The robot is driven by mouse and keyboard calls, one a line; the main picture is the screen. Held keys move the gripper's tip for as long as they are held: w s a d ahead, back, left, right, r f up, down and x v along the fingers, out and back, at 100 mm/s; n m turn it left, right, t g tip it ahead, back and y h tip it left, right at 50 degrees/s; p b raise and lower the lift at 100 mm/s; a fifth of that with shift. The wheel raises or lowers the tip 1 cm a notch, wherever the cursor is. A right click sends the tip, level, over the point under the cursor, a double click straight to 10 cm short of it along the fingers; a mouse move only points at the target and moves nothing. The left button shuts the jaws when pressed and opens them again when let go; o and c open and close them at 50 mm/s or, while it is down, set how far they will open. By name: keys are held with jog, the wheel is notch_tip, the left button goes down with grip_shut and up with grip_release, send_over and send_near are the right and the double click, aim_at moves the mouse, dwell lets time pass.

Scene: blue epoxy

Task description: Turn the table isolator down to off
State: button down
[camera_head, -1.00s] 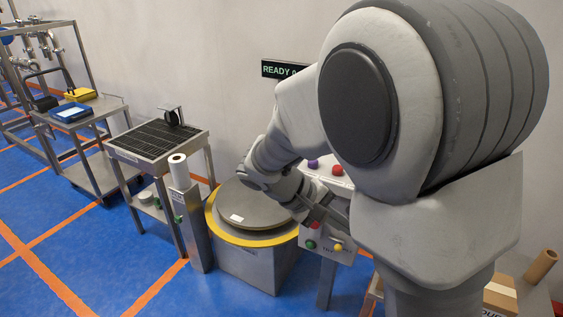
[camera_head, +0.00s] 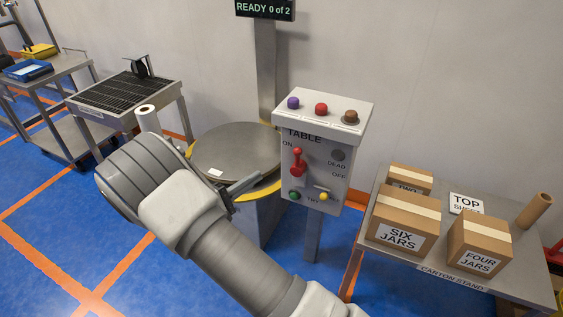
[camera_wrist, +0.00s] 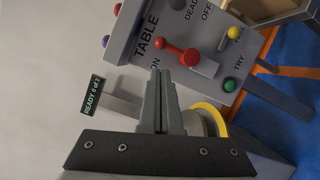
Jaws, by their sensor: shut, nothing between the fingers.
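The table isolator is a red lever (camera_head: 297,162) on the front of the grey TABLE control box (camera_head: 318,190). Its knob points up, beside the ON mark; OFF is lower right. In the wrist view the red lever (camera_wrist: 182,53) lies just beyond and slightly right of the fingertips. My gripper (camera_head: 258,178) is left of the box, its fingers pointing toward the lever and apart from it. In the wrist view my gripper (camera_wrist: 160,78) has its two grey fingers together, with nothing between them.
The box has purple, red and brown buttons on top, and a green button (camera_head: 294,195) and yellow toggle (camera_head: 325,196) below the lever. A round turntable (camera_head: 240,147) stands behind my gripper. A carton stand (camera_head: 365,258) with boxes is at right.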

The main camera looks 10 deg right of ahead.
jog(key=shift+w+a+f+n+t, duration=0.3)
jog(key=shift+a+f+t, duration=0.1)
jog(key=shift+a+f, duration=0.15)
jog(key=shift+w+a+f+n+t, duration=0.15)
jog(key=shift+a+f+n+t, duration=0.15)
jog(key=shift+a+f+t, duration=0.25)
jog(key=shift+d, duration=0.1)
jog(key=b, duration=0.3)
send_near(298, 160)
jog(key=w+d+r, duration=0.2)
jog(key=w+r, duration=0.1)
jog(key=w, duration=0.3)
jog(key=shift+s+d, duration=0.2)
jog(key=shift+d, duration=0.5)
